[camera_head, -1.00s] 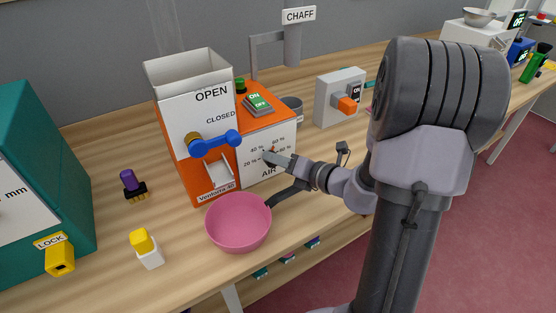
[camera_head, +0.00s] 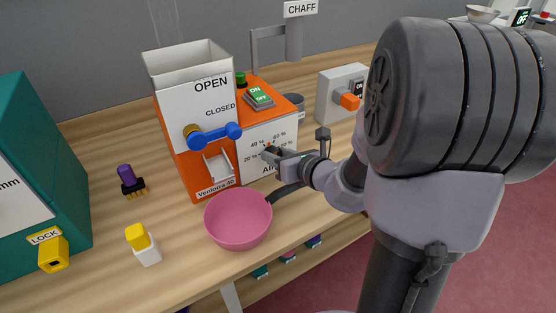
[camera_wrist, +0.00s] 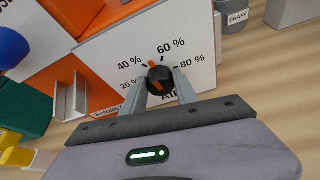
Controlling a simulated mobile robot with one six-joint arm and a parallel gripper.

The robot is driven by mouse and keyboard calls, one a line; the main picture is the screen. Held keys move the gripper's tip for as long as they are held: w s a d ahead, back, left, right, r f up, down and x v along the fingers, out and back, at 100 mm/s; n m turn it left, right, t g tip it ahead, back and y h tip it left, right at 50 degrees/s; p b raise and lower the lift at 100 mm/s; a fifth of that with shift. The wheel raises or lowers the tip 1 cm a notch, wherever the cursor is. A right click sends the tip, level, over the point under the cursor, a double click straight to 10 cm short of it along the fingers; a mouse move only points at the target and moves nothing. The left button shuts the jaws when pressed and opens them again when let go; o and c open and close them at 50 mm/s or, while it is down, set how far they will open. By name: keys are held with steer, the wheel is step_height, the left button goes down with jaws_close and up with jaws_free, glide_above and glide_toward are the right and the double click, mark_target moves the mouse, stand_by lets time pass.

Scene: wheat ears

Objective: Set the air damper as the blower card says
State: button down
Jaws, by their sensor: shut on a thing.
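In the wrist view the damper knob (camera_wrist: 160,80) is black with an orange pointer. The pointer is directed up, between the 40 % and 60 % labels; its exact reading is unclear. My gripper (camera_wrist: 161,88) is shut on the knob, one finger on each side. In the head view my gripper (camera_head: 273,152) is at the dial and hides most of the knob. I see no readable blower card.
A pink bowl (camera_head: 238,220) stands in front of the blower, close below my gripper. A blue handle (camera_head: 215,136) sticks out at the blower's left front. A grey switch box (camera_head: 335,95) stands to the right.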

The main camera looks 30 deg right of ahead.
steer(key=shift+a+n+h+b, duration=0.25)
steer(key=shift+n+h+b, duration=0.95)
steer(key=shift+n, duration=0.4)
steer(key=c, duration=0.9)
jaws_free()
steer(key=shift+c, duration=0.2)
